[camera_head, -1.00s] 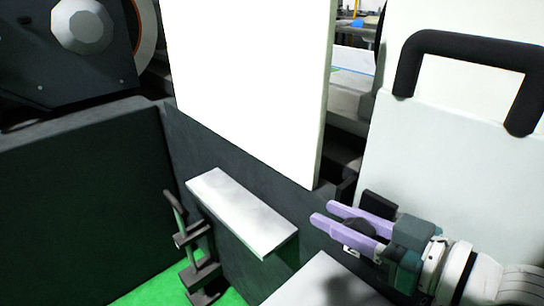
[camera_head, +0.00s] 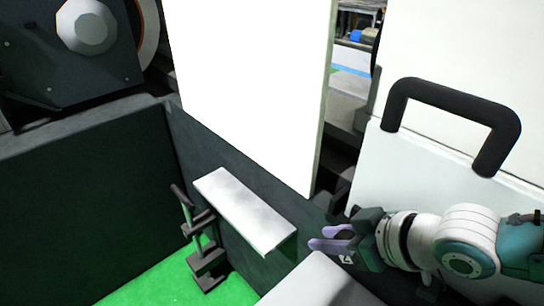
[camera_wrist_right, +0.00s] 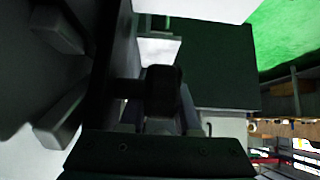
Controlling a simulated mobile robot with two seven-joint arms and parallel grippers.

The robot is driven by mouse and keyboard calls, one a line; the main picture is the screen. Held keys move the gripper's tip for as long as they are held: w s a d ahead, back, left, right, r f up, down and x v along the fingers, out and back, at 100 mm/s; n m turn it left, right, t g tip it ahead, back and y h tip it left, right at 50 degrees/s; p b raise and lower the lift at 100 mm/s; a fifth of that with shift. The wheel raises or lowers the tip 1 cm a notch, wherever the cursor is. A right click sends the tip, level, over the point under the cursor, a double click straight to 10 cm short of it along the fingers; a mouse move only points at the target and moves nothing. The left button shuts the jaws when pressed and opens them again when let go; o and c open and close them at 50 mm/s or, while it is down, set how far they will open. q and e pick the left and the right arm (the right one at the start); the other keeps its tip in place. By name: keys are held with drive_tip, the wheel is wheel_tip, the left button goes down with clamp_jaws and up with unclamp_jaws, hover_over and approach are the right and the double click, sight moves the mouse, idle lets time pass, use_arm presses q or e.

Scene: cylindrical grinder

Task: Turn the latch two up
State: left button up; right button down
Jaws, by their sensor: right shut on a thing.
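My right gripper (camera_head: 324,238), with pale purple fingers, is at the lower right of the head view. It is shut on latch two, a small dark piece by a white "2" label, beside the white panel. In the right wrist view, the black latch two (camera_wrist_right: 163,92) shows in the middle, between the fingers, just above the dark gripper body. In the head view the fingers and the wrist largely hide the latch, so its exact angle is hard to tell. My left gripper is not in view.
A white door panel with a black handle (camera_head: 452,112) stands behind my right arm. A white ledge (camera_head: 243,208) juts out left of the gripper. A large white panel (camera_head: 245,85) hangs above it. A dark bracket (camera_head: 205,255) stands over the green floor (camera_head: 165,287).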

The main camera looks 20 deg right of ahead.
idle(0.4)
drive_tip(key=c, duration=0.9)
unclamp_jaws()
drive_tip(key=p+v, duration=0.4)
drive_tip(key=v, duration=0.6)
